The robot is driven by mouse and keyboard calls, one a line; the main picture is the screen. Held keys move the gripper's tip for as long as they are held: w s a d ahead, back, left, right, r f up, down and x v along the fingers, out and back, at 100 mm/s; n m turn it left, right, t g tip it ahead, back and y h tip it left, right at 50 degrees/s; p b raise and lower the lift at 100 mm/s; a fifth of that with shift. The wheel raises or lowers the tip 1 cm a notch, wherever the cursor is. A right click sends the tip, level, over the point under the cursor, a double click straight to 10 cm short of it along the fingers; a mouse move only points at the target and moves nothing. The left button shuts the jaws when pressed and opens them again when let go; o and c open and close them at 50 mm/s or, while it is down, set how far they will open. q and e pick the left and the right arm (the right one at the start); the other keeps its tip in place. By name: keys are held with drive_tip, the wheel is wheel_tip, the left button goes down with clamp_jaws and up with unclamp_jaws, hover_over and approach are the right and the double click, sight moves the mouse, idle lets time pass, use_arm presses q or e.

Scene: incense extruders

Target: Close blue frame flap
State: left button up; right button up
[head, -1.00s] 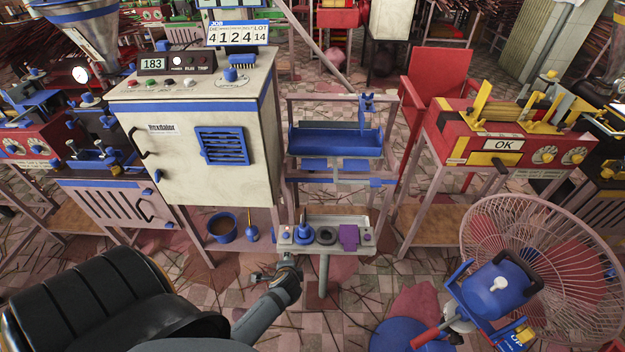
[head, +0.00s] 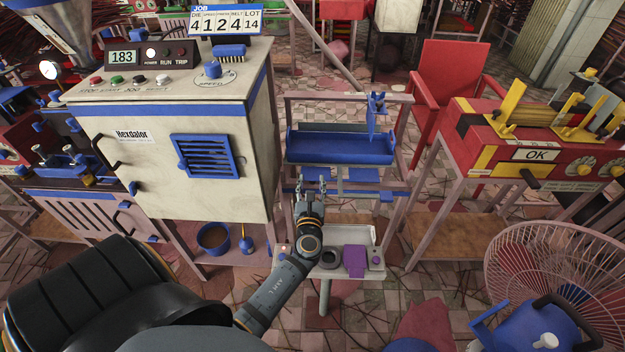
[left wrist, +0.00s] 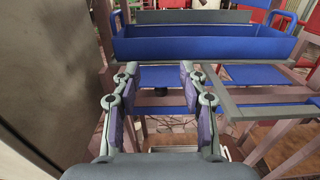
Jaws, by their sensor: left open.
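The mauve frame (head: 410,150) stands right of the cream cabinet and carries a blue trough (head: 340,148). Below the trough are blue flat panels, one of them (head: 363,174) right of my gripper. I cannot tell which panel is the flap. My left gripper (head: 312,180) is open and empty at the frame's left side, just below the trough. In the left wrist view its fingers (left wrist: 160,76) point toward a blue panel (left wrist: 165,101) under the trough (left wrist: 205,42). Another blue panel (left wrist: 270,113) lies to the right. I see no contact.
The cream cabinet (head: 170,135) stands close on the left of my gripper. A red machine (head: 540,140) and a fan (head: 560,270) stand at the right.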

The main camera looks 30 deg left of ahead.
use_arm(q)
drive_tip(key=b, duration=0.3)
approach(312, 183)
drive_tip(key=w+a+f, duration=0.1)
drive_tip(key=w+a, duration=0.1)
drive_tip(key=w, duration=0.1)
drive_tip(key=x, duration=0.6)
drive_tip(key=shift+w+r, duration=0.3)
drive_tip(key=shift+r, duration=0.1)
drive_tip(key=shift+w+a, duration=0.35)
drive_tip(key=shift+w, duration=0.1)
use_arm(e)
drive_tip(key=w, duration=0.7)
drive_tip(key=shift+f, duration=0.15)
drive_tip(key=shift+d, duration=0.1)
use_arm(q)
clamp_jaws()
use_arm(e)
drive_tip(key=shift+w, duration=0.1)
